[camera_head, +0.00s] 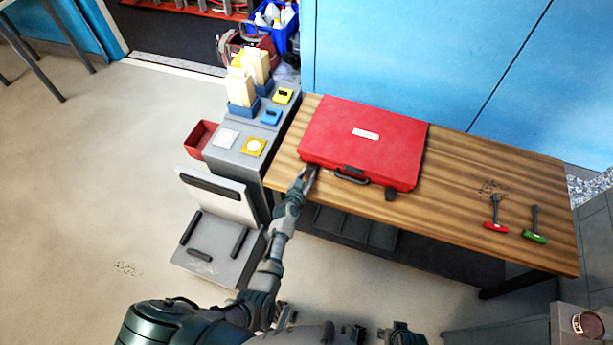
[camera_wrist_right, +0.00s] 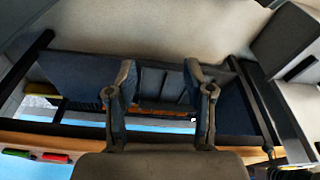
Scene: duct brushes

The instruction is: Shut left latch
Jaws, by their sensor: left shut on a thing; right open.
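A red case (camera_head: 365,140) lies with its lid down on the wooden table (camera_head: 480,180). Its dark handle (camera_head: 350,177) is on the front side. The dark right latch (camera_head: 390,193) hangs at the front right and looks flipped down. My left gripper (camera_head: 309,180) is at the case's front left corner, shut on the left latch (camera_head: 313,167), which it mostly hides. I cannot tell the latch's exact angle. My right gripper (camera_wrist_right: 160,70) is open and empty in the right wrist view, away from the case.
Red-handled (camera_head: 495,214) and green-handled (camera_head: 535,226) brushes lie on the table's right part. A grey cabinet (camera_head: 235,125) with blue and yellow items stands left of the table. A blue wall (camera_head: 400,50) is behind. The table between case and brushes is mostly clear.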

